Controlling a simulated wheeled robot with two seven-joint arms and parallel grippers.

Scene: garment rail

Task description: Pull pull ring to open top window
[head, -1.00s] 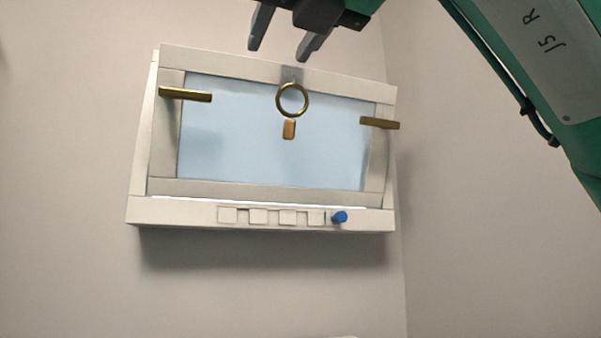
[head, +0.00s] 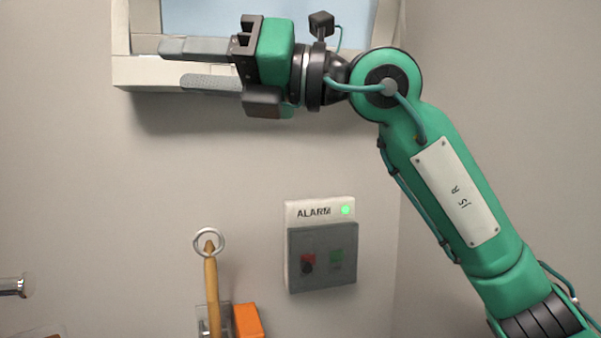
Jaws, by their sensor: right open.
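Only the lower part of the top window (head: 150,82) shows, at the upper edge of the head view, with a strip of its pale blue pane. The gold pull ring on its upper frame is outside the view now. My right gripper (head: 172,64) is open in front of the window's lower frame, its two grey fingers pointing left with nothing seen between them. Whether it touches the frame cannot be told. My gripper and wrist hide part of the lower frame. My left gripper is not in view.
An alarm panel (head: 320,212) with a green light and a grey button box is on the wall below. A wooden rod (head: 212,285) stands at a silver ring (head: 198,234), beside an orange block (head: 248,320). A chrome piece (head: 12,286) is at the left edge.

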